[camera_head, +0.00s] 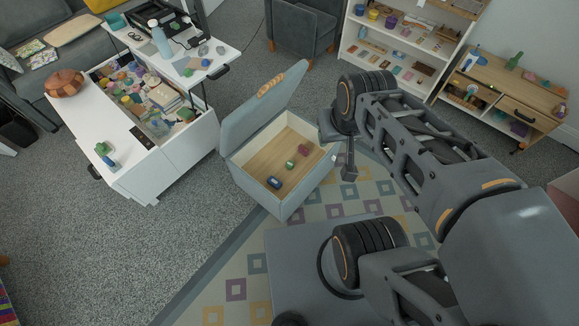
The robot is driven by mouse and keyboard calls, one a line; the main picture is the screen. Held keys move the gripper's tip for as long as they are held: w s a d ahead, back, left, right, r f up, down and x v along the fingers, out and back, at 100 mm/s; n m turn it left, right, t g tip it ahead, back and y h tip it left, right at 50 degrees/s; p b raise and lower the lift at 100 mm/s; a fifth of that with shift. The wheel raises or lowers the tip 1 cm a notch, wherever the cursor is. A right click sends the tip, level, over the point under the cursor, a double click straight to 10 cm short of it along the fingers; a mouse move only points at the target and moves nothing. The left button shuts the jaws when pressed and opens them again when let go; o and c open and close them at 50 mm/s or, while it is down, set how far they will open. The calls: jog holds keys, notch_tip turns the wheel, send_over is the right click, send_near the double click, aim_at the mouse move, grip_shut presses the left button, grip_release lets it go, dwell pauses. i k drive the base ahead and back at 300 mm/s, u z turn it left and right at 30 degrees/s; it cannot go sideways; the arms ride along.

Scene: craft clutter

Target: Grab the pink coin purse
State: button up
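A small dark-pink item (304,150), which looks like the pink coin purse, lies inside the open grey storage box (242,178), near the right inner wall. It is too small to make out its details. A green item (290,164) and a blue item (274,183) lie beside it in a diagonal row on the wooden box floor. My gripper (349,175) hangs just to the right of the box, apart from the pink item and outside the box wall. Whether its fingers are open or shut cannot be made out.
The box's raised lid (262,105) stands up at the back left. A white table (180,150) with a filled open compartment stands at the left. A grey armchair (303,27), a white shelf (405,45) and a wooden cabinet (510,95) stand behind. Carpet (130,240) at the lower left is clear.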

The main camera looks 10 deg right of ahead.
aim_at(305, 151)
jog(key=z, duration=1.45)
jog(key=i, duration=1.15)
jog(key=u, duration=3.35)
